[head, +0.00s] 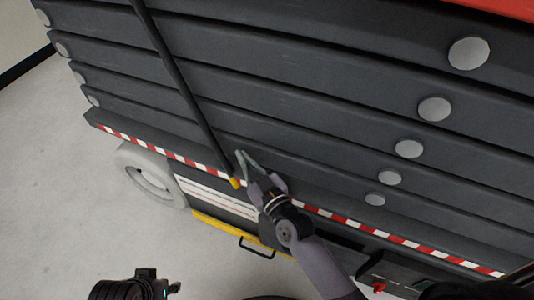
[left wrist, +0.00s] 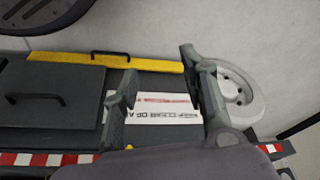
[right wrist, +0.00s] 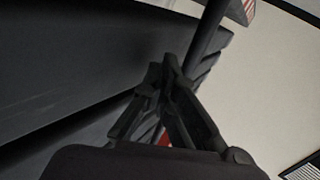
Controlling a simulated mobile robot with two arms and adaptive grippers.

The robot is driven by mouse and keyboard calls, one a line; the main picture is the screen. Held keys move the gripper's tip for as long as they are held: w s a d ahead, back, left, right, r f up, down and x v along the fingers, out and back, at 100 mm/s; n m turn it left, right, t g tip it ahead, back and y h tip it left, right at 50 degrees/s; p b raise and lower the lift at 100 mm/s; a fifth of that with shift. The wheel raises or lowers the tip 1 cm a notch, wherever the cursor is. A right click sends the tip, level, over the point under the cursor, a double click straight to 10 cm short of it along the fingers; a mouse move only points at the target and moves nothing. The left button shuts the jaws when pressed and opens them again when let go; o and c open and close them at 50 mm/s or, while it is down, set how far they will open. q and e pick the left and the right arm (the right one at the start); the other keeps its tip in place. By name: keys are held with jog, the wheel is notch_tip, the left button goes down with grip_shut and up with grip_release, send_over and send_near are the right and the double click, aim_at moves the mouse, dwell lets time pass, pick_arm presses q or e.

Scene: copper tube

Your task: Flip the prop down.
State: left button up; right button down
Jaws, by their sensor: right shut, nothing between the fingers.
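The prop (head: 185,90) is a long dark bar with a yellow end (head: 235,183). It slants down across the stacked dark beams of the lift in the head view, its yellow end at the striped edge. My right gripper (head: 241,154) is just right of the bar's lower part, fingers shut and empty. In the right wrist view the shut fingertips (right wrist: 164,66) are beside a dark bar (right wrist: 208,35), probably the prop; touching cannot be told. My left gripper (left wrist: 157,62) shows in the left wrist view with its fingers apart and nothing between them, over the lift's lower side.
A red-white striped edge (head: 340,217) runs along the lift's base. Below it are a white label panel (head: 215,195), a yellow strip (head: 210,222) with a black handle, and a pale wheel (head: 150,178). Open grey floor (head: 60,200) lies to the left.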

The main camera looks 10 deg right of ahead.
jog(key=shift+s+d+r+p, duration=0.25)
jog(key=shift+d+r+p, duration=0.05)
jog(key=shift+d+r, duration=0.05)
jog(key=shift+s+d+r+p, duration=0.35)
jog(key=shift+d+r+p, duration=0.05)
jog(key=shift+d+p, duration=0.1)
jog(key=shift+s+d+r+p, duration=0.5)
jog(key=shift+d+r+p, duration=0.1)
jog(key=shift+p, duration=0.1)
pick_arm(q)
jog(key=shift+f+p, duration=0.65)
jog(key=shift+f, duration=6.5)
pick_arm(e)
jog(key=shift+s+d+r, duration=0.45)
jog(key=shift+d, duration=0.15)
jog(key=shift+s+d+r+p, duration=0.5)
jog(key=shift+d+r+p, duration=0.15)
jog(key=shift+d+p, duration=0.1)
pick_arm(q)
jog(key=s+a+f+g+p, duration=0.1)
jog(key=s+f+p, duration=0.1)
jog(key=s+f, duration=0.7)
jog(key=shift+f+g, duration=0.4)
jog(key=shift+f, duration=0.1)
pick_arm(e)
jog(key=shift+s+d+r, duration=0.8)
jog(key=shift+d+r, duration=0.05)
jog(key=shift+d, duration=0.15)
jog(key=shift+r, duration=0.1)
